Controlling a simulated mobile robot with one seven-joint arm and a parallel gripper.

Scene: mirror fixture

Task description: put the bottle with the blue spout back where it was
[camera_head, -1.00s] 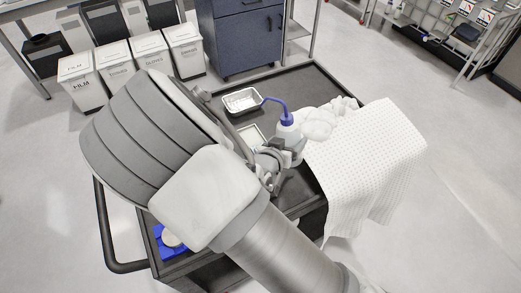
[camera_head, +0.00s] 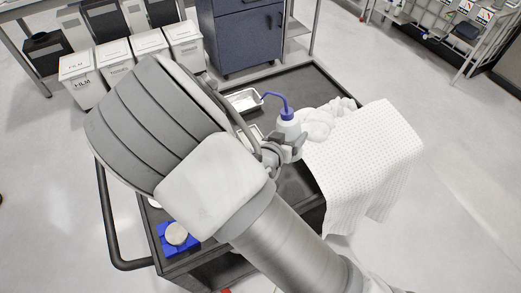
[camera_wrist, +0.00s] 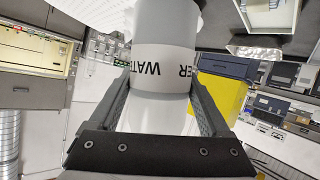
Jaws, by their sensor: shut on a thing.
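The bottle with the blue spout (camera_head: 289,125) is a white squeeze bottle with a bent blue tube pointing left. It is upright over the dark cart, in front of crumpled white cloth. In the wrist view the white bottle (camera_wrist: 165,65) fills the space between the fingers and carries the word WATER; its spout is out of that view. My gripper (camera_wrist: 160,100) is shut on the bottle's body; it also shows in the head view (camera_head: 284,152). I cannot tell whether the bottle's base touches the cart, as my gripper and arm hide it.
A metal tray (camera_head: 243,101) is left of the bottle, with another tray partly behind my arm. Crumpled white cloth (camera_head: 322,121) and a draped white towel (camera_head: 368,150) lie to the right. A blue holder (camera_head: 186,246) is at the cart's near left. The cart's back (camera_head: 310,82) is bare.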

